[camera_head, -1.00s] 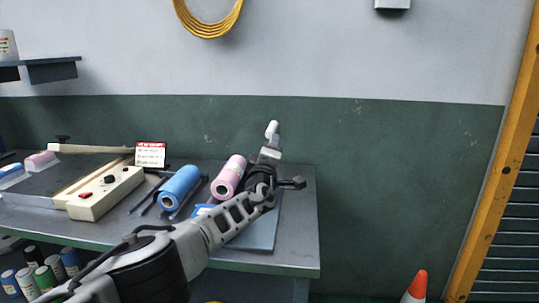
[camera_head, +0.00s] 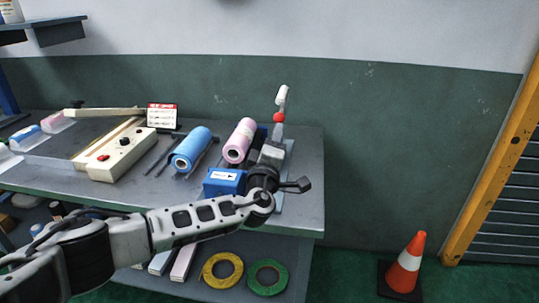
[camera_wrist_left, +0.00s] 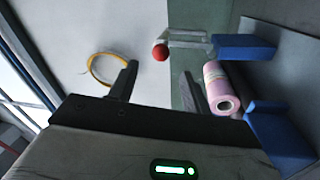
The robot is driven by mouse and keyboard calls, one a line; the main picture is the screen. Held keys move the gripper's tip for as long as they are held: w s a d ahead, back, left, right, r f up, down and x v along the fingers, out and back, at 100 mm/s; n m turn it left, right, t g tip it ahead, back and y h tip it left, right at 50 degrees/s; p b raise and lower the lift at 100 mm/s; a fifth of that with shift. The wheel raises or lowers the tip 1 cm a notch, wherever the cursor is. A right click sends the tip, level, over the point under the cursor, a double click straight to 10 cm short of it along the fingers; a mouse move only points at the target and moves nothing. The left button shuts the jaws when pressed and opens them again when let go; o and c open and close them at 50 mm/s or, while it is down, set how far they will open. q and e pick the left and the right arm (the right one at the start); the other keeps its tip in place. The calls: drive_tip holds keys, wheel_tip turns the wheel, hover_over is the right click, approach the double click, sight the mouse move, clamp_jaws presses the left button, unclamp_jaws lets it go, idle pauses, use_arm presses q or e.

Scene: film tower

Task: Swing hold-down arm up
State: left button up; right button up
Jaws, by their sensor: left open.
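A pale upright piece (camera_head: 282,96) with a red ball (camera_head: 279,117) stands at the right end of the bench, and I take it for the hold-down arm. In the left wrist view the red ball (camera_wrist_left: 160,53) sits at the end of a pale grey bar (camera_wrist_left: 190,40) that runs to a blue block (camera_wrist_left: 240,47). My left gripper (camera_head: 271,150) is just below the ball in the head view and hides the lower part of the piece. Its two dark fingers (camera_wrist_left: 157,80) are apart and empty, with the ball beyond them. My right gripper is not seen.
A cream control box (camera_head: 122,154) is farther left. Tape rolls lie below. A traffic cone (camera_head: 406,263) stands right.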

use_arm(q)
drive_tip(key=v, duration=0.6)
drive_tip(key=shift+w, duration=0.1)
